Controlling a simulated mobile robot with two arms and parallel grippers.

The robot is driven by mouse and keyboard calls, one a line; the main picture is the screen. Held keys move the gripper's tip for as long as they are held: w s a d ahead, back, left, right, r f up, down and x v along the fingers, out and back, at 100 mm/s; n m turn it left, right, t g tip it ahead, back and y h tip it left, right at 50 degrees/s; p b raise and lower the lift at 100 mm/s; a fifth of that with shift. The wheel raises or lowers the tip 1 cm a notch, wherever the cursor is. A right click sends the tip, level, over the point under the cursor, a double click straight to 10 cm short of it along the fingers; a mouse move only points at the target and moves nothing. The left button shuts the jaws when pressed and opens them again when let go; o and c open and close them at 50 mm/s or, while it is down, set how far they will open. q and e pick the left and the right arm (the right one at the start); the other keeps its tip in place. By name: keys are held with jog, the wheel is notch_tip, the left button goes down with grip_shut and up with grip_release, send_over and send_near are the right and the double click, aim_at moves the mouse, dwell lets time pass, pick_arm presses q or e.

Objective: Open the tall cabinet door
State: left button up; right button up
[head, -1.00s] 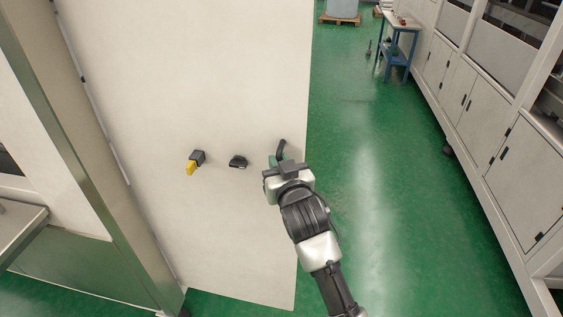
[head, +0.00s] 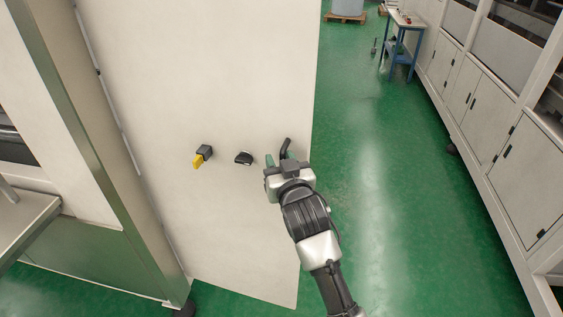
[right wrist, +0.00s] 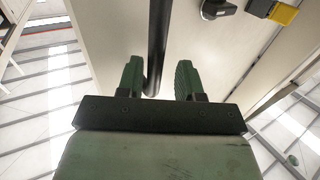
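The tall white cabinet door (head: 220,90) fills the middle of the head view, with its hinged side on the left. Its black bar handle (head: 286,146) is near the right edge; I cannot tell how far the door stands from its frame. My right gripper (head: 281,161) is at the handle's lower part. In the right wrist view, the black handle (right wrist: 158,40) runs between the two green fingers (right wrist: 160,82), closer to the left one. A gap shows beside the right finger, so the gripper is open around the handle. My left gripper is not in view.
A black knob (head: 244,158) and a yellow-and-black switch (head: 202,156) stick out of the door left of the handle. Green floor (head: 390,200) is clear to the right, up to a row of white machine cabinets (head: 490,120). A blue table (head: 402,45) stands farther back.

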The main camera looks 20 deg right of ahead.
jog(key=s+b, duration=0.3)
jog(key=s, duration=0.7)
jog(key=shift+s, duration=0.4)
jog(key=shift+f, duration=0.1)
